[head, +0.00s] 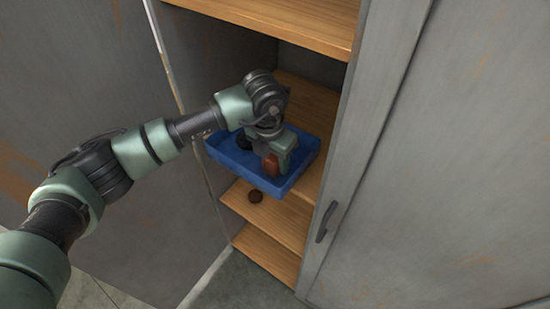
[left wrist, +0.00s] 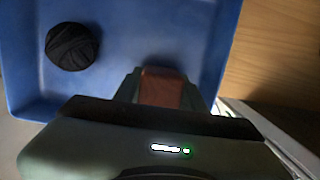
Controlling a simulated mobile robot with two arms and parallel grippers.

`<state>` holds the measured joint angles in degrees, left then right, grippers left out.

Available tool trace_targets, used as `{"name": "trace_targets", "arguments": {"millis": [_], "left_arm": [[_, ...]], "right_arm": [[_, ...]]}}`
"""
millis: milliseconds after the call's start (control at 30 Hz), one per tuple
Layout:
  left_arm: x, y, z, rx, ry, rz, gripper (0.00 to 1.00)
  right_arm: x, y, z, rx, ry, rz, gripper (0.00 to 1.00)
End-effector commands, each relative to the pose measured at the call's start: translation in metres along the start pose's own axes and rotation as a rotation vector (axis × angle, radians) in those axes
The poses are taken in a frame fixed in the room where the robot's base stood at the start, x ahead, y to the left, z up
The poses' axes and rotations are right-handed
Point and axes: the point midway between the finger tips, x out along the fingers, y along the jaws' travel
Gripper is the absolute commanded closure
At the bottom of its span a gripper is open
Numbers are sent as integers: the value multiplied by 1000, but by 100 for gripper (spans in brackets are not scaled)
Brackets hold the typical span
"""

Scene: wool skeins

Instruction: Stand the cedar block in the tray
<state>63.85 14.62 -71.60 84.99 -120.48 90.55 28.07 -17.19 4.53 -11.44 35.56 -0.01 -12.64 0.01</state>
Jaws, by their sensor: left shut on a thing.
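The blue tray (head: 302,184) sits on a wooden shelf inside the grey cabinet. My left gripper (head: 274,160) reaches down over the tray and is shut on a reddish-brown block, the cedar block (head: 271,173). In the left wrist view the block (left wrist: 162,88) shows between the two fingers, above the floor of the tray (left wrist: 200,30). Whether the block touches the tray floor I cannot tell. My right gripper is not in view.
A black wool skein (left wrist: 72,46) lies in the tray, off to one side of the block; it is partly hidden in the head view (head: 243,141). A cabinet door with a handle (head: 326,222) stands on the right.

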Motion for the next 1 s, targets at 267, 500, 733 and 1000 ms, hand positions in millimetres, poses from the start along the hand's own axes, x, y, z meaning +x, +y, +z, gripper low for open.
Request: {"name": "trace_targets", "arguments": {"millis": [267,500,733,1000], "left_arm": [[8,0,-1,0,-2,-1,99],[11,0,-2,0,-1,-1,40],[10,0,-2,0,-1,-1,38],[-4,0,0,2,-5,2,38]], "right_arm": [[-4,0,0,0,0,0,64],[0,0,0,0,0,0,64],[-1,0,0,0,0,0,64],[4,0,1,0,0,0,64]]}}
